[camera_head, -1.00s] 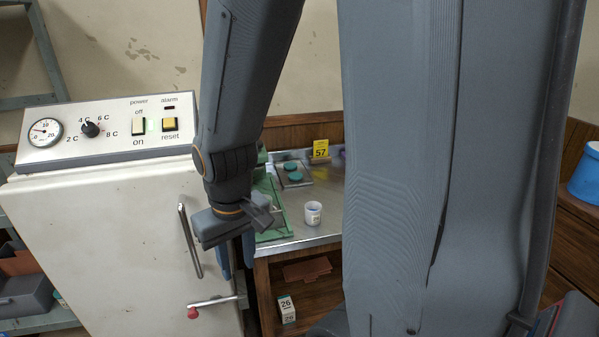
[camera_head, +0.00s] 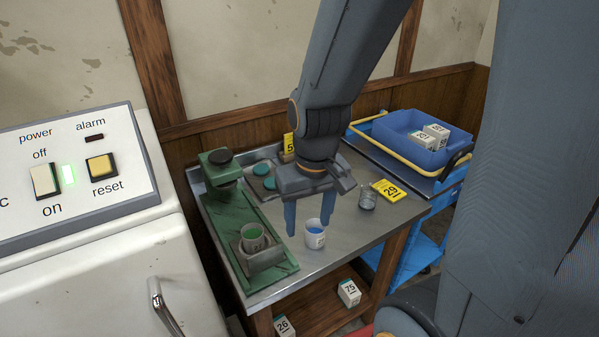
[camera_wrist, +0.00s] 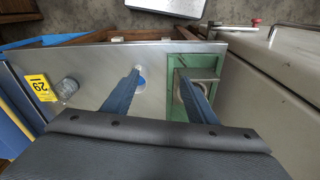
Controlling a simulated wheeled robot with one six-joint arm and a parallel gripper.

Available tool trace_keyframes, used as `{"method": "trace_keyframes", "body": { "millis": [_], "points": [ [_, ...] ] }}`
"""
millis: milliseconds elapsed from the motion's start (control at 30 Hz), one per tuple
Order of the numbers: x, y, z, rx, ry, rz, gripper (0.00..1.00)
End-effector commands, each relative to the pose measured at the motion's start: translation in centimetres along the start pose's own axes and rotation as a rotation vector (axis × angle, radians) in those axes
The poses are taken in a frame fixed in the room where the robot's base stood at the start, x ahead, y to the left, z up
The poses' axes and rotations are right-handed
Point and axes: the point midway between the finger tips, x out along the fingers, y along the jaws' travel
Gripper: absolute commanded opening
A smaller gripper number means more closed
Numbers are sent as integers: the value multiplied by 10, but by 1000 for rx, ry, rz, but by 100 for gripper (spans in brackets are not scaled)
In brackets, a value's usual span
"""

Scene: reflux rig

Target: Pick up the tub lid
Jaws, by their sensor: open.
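Two round teal discs, a nearer one (camera_head: 270,184) and a farther one (camera_head: 262,168), lie flat on a dark plate at the back of the metal bench; they look like lids, but I cannot tell which is the tub lid. A small white tub (camera_head: 315,238) with blue inside stands uncovered on the bench; it also shows in the wrist view (camera_wrist: 141,82). My gripper (camera_head: 308,220) is open, fingers down, above the bench close to the tub, to the right and in front of the discs. The discs are not visible in the wrist view.
A glass beaker (camera_head: 368,197) and yellow tag 29 (camera_head: 389,190) are on the right. A blue tray (camera_head: 405,130) stands beyond. The white cabinet (camera_head: 100,260) is at left.

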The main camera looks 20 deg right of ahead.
Motion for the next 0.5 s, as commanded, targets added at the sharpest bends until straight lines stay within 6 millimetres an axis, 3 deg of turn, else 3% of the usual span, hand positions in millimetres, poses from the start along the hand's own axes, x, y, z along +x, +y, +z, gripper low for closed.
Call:
{"method": "trace_keyframes", "body": {
  "millis": [167, 400, 500],
  "points": [
    [11, -2, -56, -113, 20, -47, 68],
    [47, 13, -180, -368, 125, -133, 68],
    [63, 21, -223, -468, 180, -150, 68]
  ]
}}
